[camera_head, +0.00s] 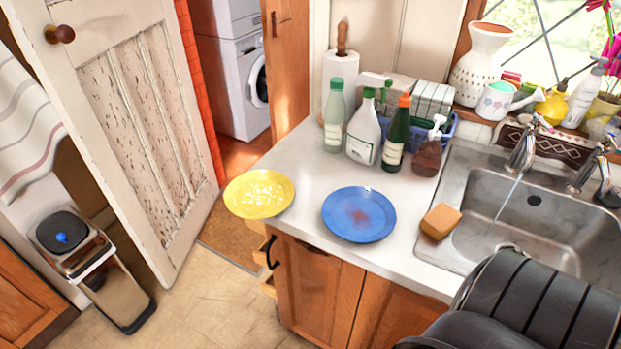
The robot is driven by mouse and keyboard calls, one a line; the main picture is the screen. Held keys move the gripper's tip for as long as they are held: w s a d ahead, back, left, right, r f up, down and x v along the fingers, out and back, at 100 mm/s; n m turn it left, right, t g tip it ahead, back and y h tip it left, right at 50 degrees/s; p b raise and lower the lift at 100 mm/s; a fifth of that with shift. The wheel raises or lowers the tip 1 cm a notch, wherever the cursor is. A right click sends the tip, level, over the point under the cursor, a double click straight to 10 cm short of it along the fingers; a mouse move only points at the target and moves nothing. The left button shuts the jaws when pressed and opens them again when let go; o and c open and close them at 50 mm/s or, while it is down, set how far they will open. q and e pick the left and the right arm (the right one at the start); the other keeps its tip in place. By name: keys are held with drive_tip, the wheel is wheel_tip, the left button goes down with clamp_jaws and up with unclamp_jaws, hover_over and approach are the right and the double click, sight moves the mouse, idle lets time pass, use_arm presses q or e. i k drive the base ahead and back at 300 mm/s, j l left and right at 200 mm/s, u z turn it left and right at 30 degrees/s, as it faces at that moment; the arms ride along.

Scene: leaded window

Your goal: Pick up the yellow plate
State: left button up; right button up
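The yellow plate (259,194) lies at the left end of the light counter (297,246), and its left part reaches out past the counter edge. White specks or patches show on its middle. A blue plate (359,215) with a reddish smear lies to its right, apart from it. Neither of my grippers shows in the head view, and nothing touches the yellow plate.
Several bottles (363,132) stand behind the blue plate. An orange sponge (440,221) sits beside the steel sink (470,240), where water runs. An open door (137,115) and a bin (110,285) stand at left. Floor is free before the cabinet.

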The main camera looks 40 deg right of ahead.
sight(260, 195)
drive_tip(key=i+j+z, duration=0.1)
drive_tip(key=z, duration=0.3)
drive_tip(key=i+j+z, duration=0.15)
drive_tip(key=z, duration=0.25)
drive_tip(key=i+j+z, duration=0.1)
drive_tip(key=j+z, duration=0.15)
drive_tip(key=z, duration=0.15)
drive_tip(key=j+z, duration=0.2)
drive_tip(key=z, duration=0.2)
drive_tip(key=j+z, duration=0.25)
drive_tip(key=z, duration=0.15)
drive_tip(key=i, duration=0.05)
